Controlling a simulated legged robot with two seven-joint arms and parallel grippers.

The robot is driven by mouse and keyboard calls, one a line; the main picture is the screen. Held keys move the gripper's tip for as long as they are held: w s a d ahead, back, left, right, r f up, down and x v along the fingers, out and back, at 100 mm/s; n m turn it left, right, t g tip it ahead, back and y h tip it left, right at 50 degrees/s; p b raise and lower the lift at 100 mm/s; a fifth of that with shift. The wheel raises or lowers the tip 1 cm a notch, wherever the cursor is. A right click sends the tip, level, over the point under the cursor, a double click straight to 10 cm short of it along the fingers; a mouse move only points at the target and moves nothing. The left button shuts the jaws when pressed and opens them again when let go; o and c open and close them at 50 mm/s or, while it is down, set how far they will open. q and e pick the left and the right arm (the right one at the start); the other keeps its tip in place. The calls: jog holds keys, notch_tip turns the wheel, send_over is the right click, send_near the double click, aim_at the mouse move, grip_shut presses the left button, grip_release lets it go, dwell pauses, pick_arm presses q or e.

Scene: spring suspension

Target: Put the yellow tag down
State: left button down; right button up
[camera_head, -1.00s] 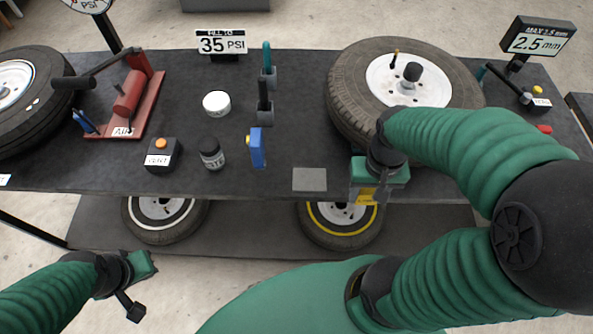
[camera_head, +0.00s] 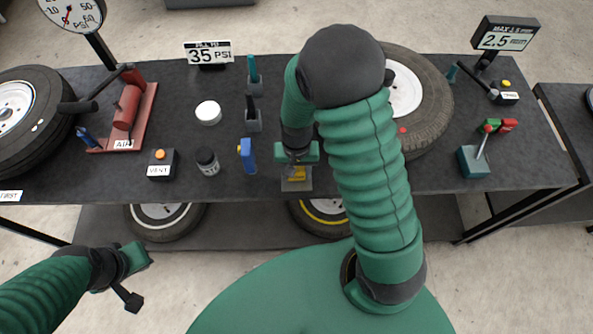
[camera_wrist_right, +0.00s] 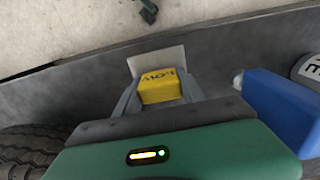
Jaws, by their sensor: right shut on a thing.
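The yellow tag (camera_head: 296,175) is between the fingers of my right gripper (camera_head: 297,176), low over the grey square pad (camera_head: 291,186) near the table's front edge. In the right wrist view the tag (camera_wrist_right: 160,86) has dark lettering that reads "LOW" and sits between both fingers. The grey pad (camera_wrist_right: 156,58) shows just beyond it. I cannot tell whether the tag touches the pad. My left gripper (camera_head: 140,257) is at the lower left, off the table and away from the tag; its finger gap is not clear.
A blue gauge-like item (camera_head: 247,156) stands left of the pad. A black jar (camera_head: 207,163) and the vent box (camera_head: 161,164) are further left. A large tire (camera_head: 432,100) lies behind my right arm. A lever box (camera_head: 474,162) stands at the right.

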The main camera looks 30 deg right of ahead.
jog(key=shift+d+f, duration=0.15)
jog(key=shift+f, duration=0.3)
jog(key=o, duration=1.3)
notch_tip(320, 180, up, 11)
jog(key=shift+r+p, duration=0.2)
jog(key=shift+p, duration=0.15)
jog(key=shift+s+a+r, duration=0.1)
jog(key=shift+a+r, duration=0.2)
jog(key=shift+r, duration=0.1)
jog(key=s+a+n+t, duration=0.1)
jog(key=s+a+n, duration=0.1)
jog(key=n, duration=0.1)
jog(key=s+a+n+t, duration=0.1)
jog(key=s+a+n, duration=0.1)
jog(key=n, duration=0.1)
jog(key=shift+s+a+r+t, duration=0.1)
jog(key=shift+a+t, duration=0.05)
jog(key=shift+t, duration=0.25)
